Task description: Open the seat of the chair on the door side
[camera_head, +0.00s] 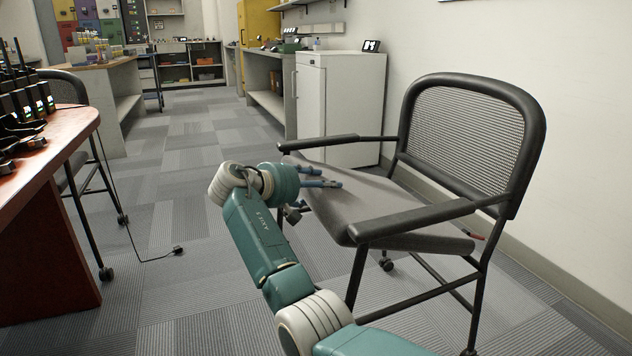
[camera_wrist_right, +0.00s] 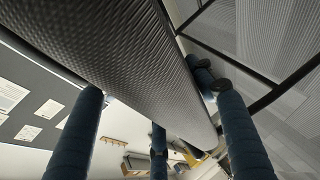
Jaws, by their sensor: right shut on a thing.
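The chair (camera_head: 512,185) stands at the right by the wall, with a black frame, mesh back and two armrests. Its grey seat (camera_head: 375,200) looks tilted relative to the armrests; the exact angle is hard to tell. My right gripper (camera_head: 319,177) is at the seat's front left edge, below the far armrest, with blue fingers over the top surface. In the right wrist view the textured seat (camera_wrist_right: 125,50) lies between the blue fingers, which are shut on its edge. My left gripper is not in view.
A red-brown table (camera_head: 50,170) with radios (camera_head: 28,102) stands at the left, with another chair (camera_head: 75,160) behind it. A cable with a small black end (camera_head: 177,250) lies on the carpet. A white cabinet (camera_head: 340,105) stands behind the chair.

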